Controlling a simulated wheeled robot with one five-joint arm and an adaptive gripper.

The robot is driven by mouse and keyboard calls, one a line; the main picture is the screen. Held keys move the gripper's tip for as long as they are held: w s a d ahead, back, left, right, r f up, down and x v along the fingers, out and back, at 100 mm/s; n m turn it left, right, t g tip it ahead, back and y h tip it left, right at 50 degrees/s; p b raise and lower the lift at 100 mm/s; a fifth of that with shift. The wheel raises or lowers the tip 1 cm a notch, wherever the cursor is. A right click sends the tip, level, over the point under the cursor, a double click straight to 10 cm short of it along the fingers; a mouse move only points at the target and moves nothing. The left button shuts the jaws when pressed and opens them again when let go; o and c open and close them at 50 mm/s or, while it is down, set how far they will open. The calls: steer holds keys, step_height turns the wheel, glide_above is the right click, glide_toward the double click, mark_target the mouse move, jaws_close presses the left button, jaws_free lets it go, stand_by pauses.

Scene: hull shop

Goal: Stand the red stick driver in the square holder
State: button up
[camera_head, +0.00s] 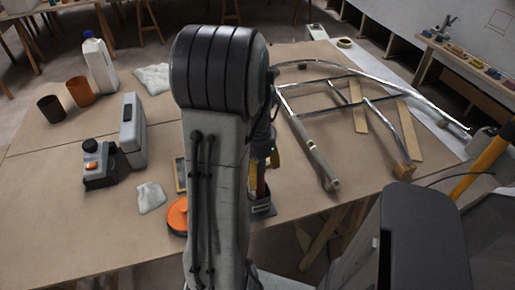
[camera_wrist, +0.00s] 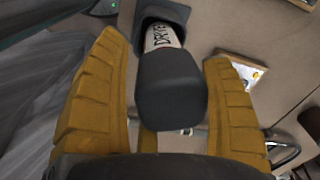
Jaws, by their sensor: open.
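In the wrist view, the stick driver (camera_wrist: 172,90) shows as a dark blocky end with a white band below it lettered "DRIVE". Its far end goes into the dark square holder (camera_wrist: 178,10), so it appears to stand in it. My gripper (camera_wrist: 163,52) is open, with one yellow finger on each side of the driver and gaps visible beside its dark end. In the head view, the dark holder (camera_head: 264,208) is at the table's near edge, just right of my arm.
An orange disc (camera_head: 177,216) and a small wooden tray (camera_head: 180,174) lie left of my arm. A metal tube frame (camera_head: 316,155) lies to the right. A grey case (camera_head: 131,130), cups and a white jug (camera_head: 99,62) stand further left. The left front table is clear.

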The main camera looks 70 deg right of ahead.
step_height(320, 180, up, 4)
steer(key=shift+f, duration=0.25)
steer(key=shift+r+b, duration=0.35)
steer(key=shift+b, duration=0.2)
steer(key=shift+a+r+b, duration=0.15)
steer(key=shift+r+b, duration=0.85)
steer(key=shift+r, duration=2.05)
steer(key=w+a+n+t+h, duration=0.1)
steer(key=w+a+n+t, duration=0.1)
steer(key=w+a+n, duration=1.1)
steer(key=a+f+n+t+y, duration=0.1)
steer(key=a+n, duration=0.8)
steer(key=a, duration=1)
steer(key=shift+f+n+t, duration=0.3)
steer(key=shift+f, duration=0.5)
steer(key=shift+a, duration=0.1)
